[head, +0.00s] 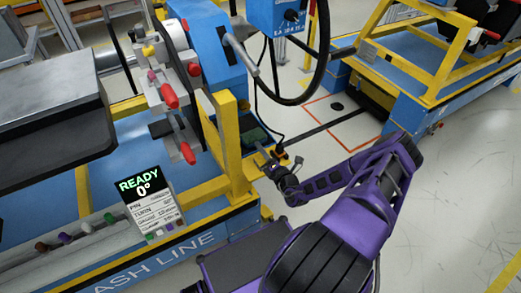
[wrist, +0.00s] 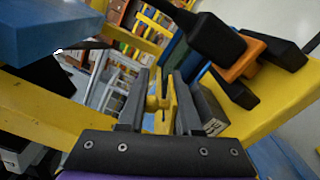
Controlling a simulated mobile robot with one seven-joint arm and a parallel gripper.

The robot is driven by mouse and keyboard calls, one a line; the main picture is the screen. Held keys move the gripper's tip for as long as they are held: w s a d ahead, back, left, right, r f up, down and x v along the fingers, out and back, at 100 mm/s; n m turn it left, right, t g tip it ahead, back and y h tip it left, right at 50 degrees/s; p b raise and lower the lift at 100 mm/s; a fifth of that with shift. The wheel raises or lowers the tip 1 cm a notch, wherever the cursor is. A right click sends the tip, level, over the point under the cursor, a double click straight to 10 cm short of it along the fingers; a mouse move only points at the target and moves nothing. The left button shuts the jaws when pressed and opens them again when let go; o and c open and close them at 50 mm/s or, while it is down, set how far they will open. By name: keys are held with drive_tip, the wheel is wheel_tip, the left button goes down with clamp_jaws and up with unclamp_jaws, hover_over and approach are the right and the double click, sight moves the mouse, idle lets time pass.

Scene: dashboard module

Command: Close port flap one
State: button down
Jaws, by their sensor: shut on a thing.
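My gripper (head: 275,166) is at the yellow bracket (head: 262,160) on the lower right of the blue and yellow stand. In the wrist view my gripper (wrist: 161,105) has its two dark fingers on either side of a narrow yellow tab (wrist: 166,103), and it is shut on it. I cannot tell for sure whether this tab is part of port flap one. A grey block with pale lettering (wrist: 211,118) lies right beside the right finger. In the head view the fingertips and tab are too small to make out clearly.
A black plug with an orange collar (wrist: 240,68) stands close to the right of my fingers. A dark cable (head: 268,125) hangs above the bracket. A yellow post (head: 229,140) stands to its left. Floor is open at right.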

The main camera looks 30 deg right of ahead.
drive_tip(key=shift+f, duration=0.1)
drive_tip(key=shift+a, duration=0.1)
idle(0.4)
drive_tip(key=c, duration=0.7)
unclamp_jaws()
